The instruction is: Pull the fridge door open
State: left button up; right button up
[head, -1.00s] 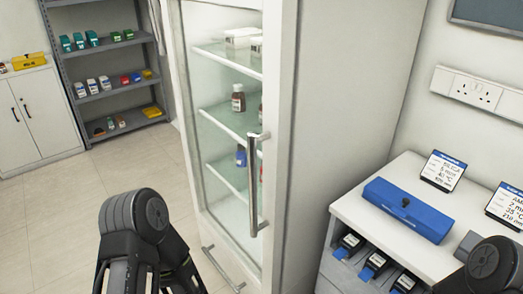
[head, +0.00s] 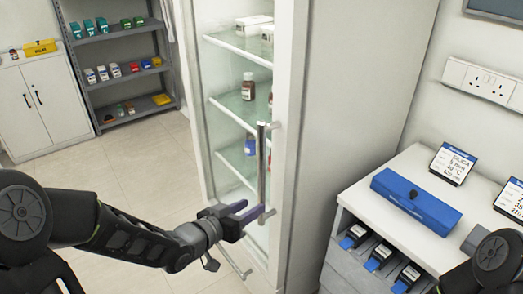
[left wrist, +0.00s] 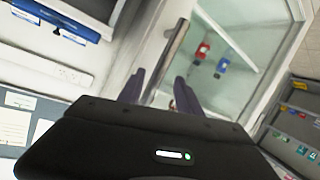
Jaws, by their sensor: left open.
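The fridge door (head: 232,135) is a glass panel in a white frame, and it looks closed. Its upright metal handle (head: 262,165) is on the right side of the glass. My left gripper (head: 249,211) is open at the handle's lower end. In the left wrist view the handle (left wrist: 172,48) runs down between the two dark fingers (left wrist: 158,90); whether they touch it I cannot tell. A second, lower bar shows partly behind my left arm. My right gripper is out of view; only part of that arm shows at the lower right.
Right of the fridge stands a white cabinet with a blue box (head: 415,200), display cards and open bins. Bottles (head: 248,88) stand on the shelves behind the glass. A grey shelf rack (head: 118,60) and a white cupboard (head: 38,105) are at the back left. The floor left of the fridge is clear.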

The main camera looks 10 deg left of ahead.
aim_at(258, 154)
pick_arm(q)
notch_tip(258, 154, up, 15)
jog(key=s+a+m+t+h, duration=0.1)
jog(key=m+t+h, duration=0.1)
jog(key=m, duration=0.2)
jog(key=shift+s+a, duration=0.2)
jog(key=shift+s, duration=0.15)
jog(key=shift+f, duration=0.1)
jog(key=shift+r+p+x, duration=0.2)
jog(key=shift+p+x, duration=0.3)
jog(key=shift+x, duration=3.4)
jog(key=shift+c, duration=0.2)
grip_shut()
